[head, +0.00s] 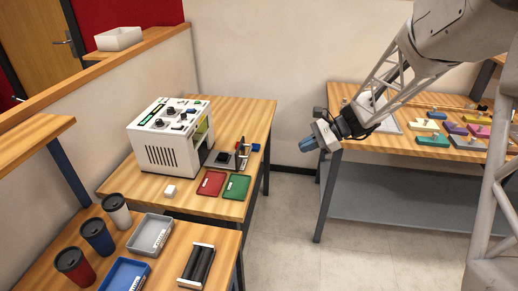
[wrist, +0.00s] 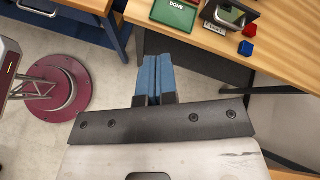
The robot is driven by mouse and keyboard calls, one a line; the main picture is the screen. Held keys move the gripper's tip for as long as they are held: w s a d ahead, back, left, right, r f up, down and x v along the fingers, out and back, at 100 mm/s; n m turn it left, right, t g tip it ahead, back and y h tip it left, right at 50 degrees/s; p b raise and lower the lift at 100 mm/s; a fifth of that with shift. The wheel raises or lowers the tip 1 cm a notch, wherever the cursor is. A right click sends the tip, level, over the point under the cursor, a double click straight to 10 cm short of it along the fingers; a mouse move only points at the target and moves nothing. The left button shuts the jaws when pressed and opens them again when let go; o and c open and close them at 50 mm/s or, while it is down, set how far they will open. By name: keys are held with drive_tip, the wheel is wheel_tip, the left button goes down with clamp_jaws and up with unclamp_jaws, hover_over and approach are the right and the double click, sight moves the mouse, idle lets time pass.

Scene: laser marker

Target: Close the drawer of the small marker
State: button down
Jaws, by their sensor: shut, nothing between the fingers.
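The small marker (head: 170,138) is a white box with knobs on its sloped top and vents in its side, standing on the wooden table. Its drawer (head: 222,158) sticks out from the right side, a dark tray with an upright front piece, so it is open. The drawer's outer end also shows at the top of the wrist view (wrist: 229,15). My gripper (head: 305,146) is in the air to the right of that table, apart from the drawer. Its blue fingers are together and empty in the wrist view (wrist: 154,62).
A red tray (head: 211,183) and a green tray (head: 237,187) lie in front of the drawer. A second table (head: 345,95) with coloured parts stands right. Open floor lies between the tables.

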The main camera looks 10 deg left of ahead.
drive_tip(key=w+a+f+m+t+y, duration=0.1)
drive_tip(key=w+a+f+m+y, duration=0.1)
drive_tip(key=w+f, duration=0.4)
drive_tip(key=w+a+f+m+t+y, duration=0.1)
drive_tip(key=w+a+f+m+y, duration=0.1)
drive_tip(key=w+f, duration=0.4)
drive_tip(key=w+a+m, duration=0.1)
drive_tip(key=w+m, duration=0.1)
drive_tip(key=w, duration=0.1)
drive_tip(key=shift+f+y, duration=0.3)
drive_tip(key=shift+f, duration=0.1)
drive_tip(key=shift+s, duration=0.1)
drive_tip(key=x, duration=1.4)
